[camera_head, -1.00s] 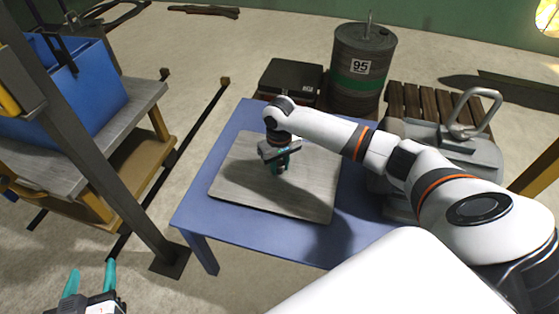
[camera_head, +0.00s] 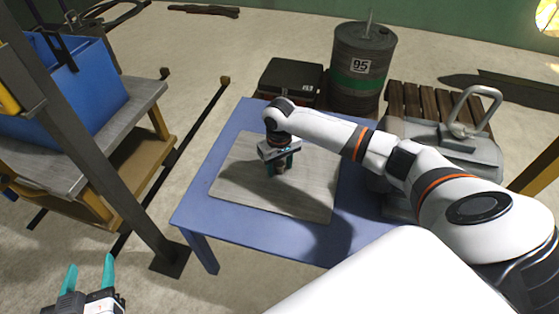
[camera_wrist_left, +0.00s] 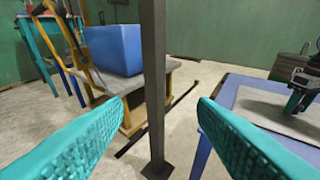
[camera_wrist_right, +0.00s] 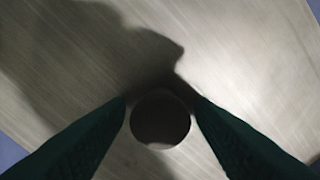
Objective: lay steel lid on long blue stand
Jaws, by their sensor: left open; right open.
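The steel lid (camera_head: 312,192) is a flat, grey brushed plate lying on top of the long blue stand (camera_head: 190,207). Blue surface shows around its edges. In the right wrist view the plate (camera_wrist_right: 250,60) fills most of the picture, with a dark round knob (camera_wrist_right: 160,118) on it. My right gripper (camera_head: 282,172) points down at the lid near its middle. Its open fingers stand on either side of the knob; I cannot tell whether they touch it. My left gripper (camera_head: 88,272) is open and empty at the lower left, away from the stand.
A grey post (camera_head: 110,150) and a bench with a blue bin (camera_head: 95,95) stand left. Behind the stand are a dark box (camera_head: 290,77) and a drum marked 95 (camera_head: 360,65). A grey block with a loop handle (camera_head: 450,145) is close on the right.

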